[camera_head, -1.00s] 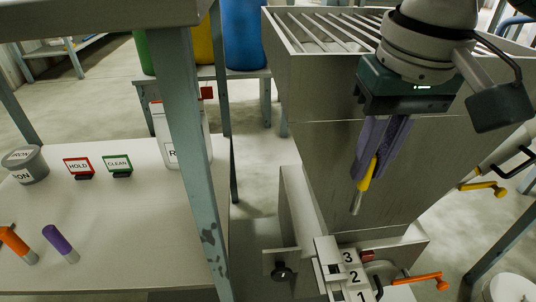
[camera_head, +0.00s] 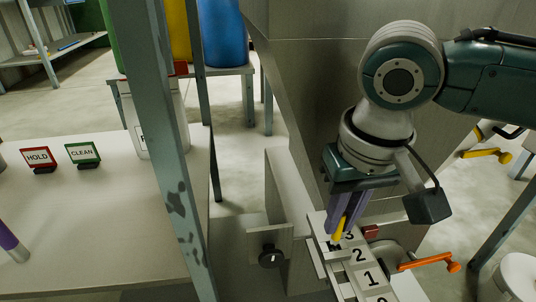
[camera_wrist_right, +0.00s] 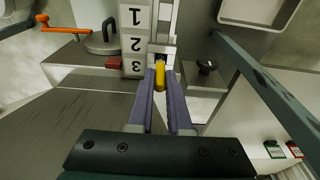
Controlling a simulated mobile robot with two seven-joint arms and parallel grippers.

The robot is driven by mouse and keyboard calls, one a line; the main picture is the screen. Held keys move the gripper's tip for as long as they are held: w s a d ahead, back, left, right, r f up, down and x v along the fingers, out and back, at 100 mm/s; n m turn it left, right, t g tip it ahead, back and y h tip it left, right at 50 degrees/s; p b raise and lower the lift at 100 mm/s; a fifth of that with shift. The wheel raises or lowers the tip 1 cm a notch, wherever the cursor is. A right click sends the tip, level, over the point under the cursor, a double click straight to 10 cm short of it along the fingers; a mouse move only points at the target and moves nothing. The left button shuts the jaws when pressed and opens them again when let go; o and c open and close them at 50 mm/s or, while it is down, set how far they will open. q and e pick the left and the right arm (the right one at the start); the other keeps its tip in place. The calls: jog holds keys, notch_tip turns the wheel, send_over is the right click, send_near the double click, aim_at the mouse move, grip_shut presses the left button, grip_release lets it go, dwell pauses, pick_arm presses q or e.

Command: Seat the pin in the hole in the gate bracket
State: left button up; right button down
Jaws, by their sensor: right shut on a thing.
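The yellow-handled pin (camera_head: 339,230) is between the fingers of my right gripper (camera_head: 344,218), which is shut on it. In the right wrist view the yellow handle (camera_wrist_right: 159,76) lies between the purple fingertips (camera_wrist_right: 160,84). The pin's metal end is hidden in both views. The pin is right over or at the gate bracket (camera_wrist_right: 163,50), beside the numbered strip (camera_head: 371,279). I cannot tell whether its tip is inside the hole. My left gripper is not in view.
A steel hopper (camera_head: 290,60) rises behind the gate. An orange-handled lever (camera_head: 432,261) is to the right and a black knob (camera_head: 269,256) to the left. A blue-grey post (camera_head: 165,140) stands before a table with HOLD (camera_head: 38,158) and CLEAN (camera_head: 83,153) signs and a purple-handled pin (camera_head: 10,243).

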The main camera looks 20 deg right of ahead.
jog(key=shift+f, duration=0.55)
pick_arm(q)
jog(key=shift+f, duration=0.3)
pick_arm(e)
jog(key=shift+r, duration=0.15)
jog(key=c, duration=0.9)
grip_release()
jog(key=shift+o, duration=0.2)
